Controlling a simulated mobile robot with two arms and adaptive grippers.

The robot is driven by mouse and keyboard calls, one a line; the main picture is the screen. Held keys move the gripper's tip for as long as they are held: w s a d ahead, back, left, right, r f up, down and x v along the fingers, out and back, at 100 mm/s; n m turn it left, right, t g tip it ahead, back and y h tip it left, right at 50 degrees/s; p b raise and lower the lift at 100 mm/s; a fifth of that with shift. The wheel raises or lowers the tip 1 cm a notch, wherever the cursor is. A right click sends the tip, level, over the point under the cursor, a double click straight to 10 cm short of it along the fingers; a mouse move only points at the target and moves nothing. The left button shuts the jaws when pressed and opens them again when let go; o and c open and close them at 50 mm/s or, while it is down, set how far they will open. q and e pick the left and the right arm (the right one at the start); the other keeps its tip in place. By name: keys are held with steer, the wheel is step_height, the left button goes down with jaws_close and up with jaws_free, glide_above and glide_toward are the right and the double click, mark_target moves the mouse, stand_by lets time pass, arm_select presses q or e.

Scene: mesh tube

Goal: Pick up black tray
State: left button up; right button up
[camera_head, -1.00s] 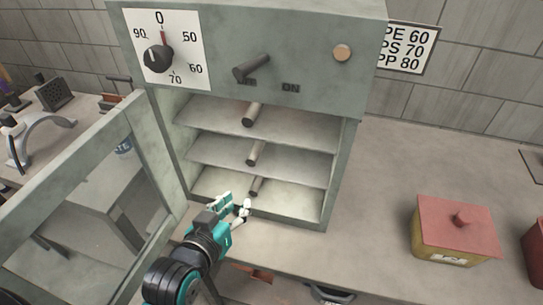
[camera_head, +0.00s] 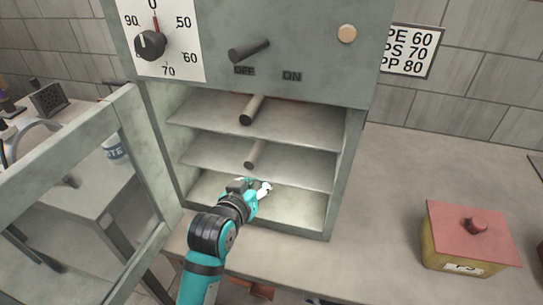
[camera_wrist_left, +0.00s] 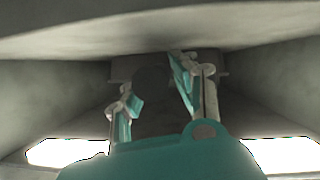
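I cannot make out a clearly black tray in any view. The grey oven cabinet (camera_head: 345,160) stands open, with several pale shelves inside and a dark cylinder on the upper shelf (camera_head: 252,109) and another on the middle shelf (camera_head: 255,153). My left gripper (camera_head: 262,187) reaches into the lowest compartment and hides the cylinder there. In the left wrist view its fingers (camera_wrist_left: 158,92) are apart, with a dark rounded thing (camera_wrist_left: 152,88) between or just beyond them; contact cannot be told. My right gripper is not in view.
The open glass door (camera_head: 75,185) of the cabinet stands left of my arm. A red-lidded yellow box (camera_head: 468,240) sits on the counter at the right. The counter (camera_head: 385,200) between cabinet and box is clear. A shelf lies close above my left gripper.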

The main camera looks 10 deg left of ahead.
arm_select(q)
steer(key=shift+w+f, duration=0.25)
steer(key=shift+w, duration=0.3)
jaws_close()
steer(key=shift+r, duration=0.2)
